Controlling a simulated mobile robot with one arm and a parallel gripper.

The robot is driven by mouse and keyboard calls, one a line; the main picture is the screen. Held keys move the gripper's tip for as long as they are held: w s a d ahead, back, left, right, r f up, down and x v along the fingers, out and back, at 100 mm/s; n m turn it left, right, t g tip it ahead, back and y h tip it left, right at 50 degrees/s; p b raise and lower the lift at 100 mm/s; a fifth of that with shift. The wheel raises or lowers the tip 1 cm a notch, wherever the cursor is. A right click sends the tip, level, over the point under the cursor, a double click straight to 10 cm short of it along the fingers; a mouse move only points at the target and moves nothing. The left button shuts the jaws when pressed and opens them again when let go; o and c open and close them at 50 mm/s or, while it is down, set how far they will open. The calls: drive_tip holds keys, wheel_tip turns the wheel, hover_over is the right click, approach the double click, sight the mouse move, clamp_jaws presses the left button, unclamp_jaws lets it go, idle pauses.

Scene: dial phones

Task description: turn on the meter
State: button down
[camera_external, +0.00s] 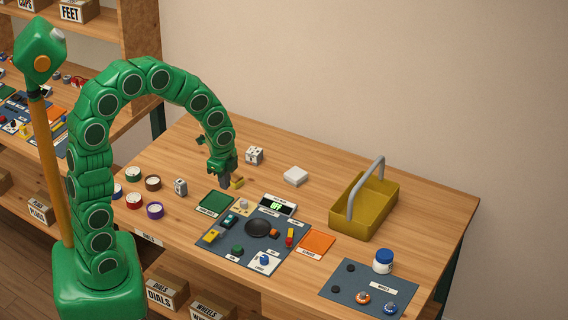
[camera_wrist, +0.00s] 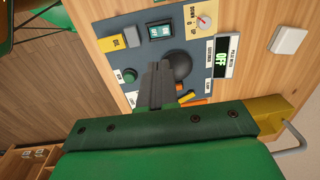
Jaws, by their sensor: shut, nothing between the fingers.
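The meter is a small black display (camera_wrist: 222,58) with green letters reading OFF and a label strip beside it in the wrist view. In the external view the display (camera_external: 277,206) sits at the back edge of the dark control board (camera_external: 221,254). A cream panel (camera_wrist: 196,16) next to it has a dial with a red mark and the words DOWN and UP. My gripper (camera_external: 226,185) is shut and empty, above the table behind the board's left part. In the wrist view its fingers (camera_wrist: 158,70) hide part of the board.
The board also holds a teal rocker switch (camera_wrist: 160,31), a yellow switch (camera_wrist: 132,39), a green knob (camera_wrist: 130,75) and a dark dome (camera_external: 259,228). A white box (camera_external: 295,175) and yellow carrier (camera_external: 334,221) stand to the right. Dice and colored rings lie left.

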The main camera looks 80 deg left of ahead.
sight(230, 216)
drive_tip(key=shift+s+d+t+y, duration=0.25)
drive_tip(key=shift+s+t+y, duration=0.2)
drive_tip(key=shift+t+y, duration=0.05)
drive_tip(key=shift+w+a+f, duration=0.3)
drive_tip(key=shift+a+f, duration=0.05)
drive_tip(key=shift+f, duration=1.9)
drive_tip(key=shift+w+a+f, duration=0.3)
drive_tip(key=shift+f, duration=2)
drive_tip(key=shift+w+a+f, duration=0.3)
drive_tip(key=shift+a+f, duration=0.05)
drive_tip(key=shift+f, duration=1.9)
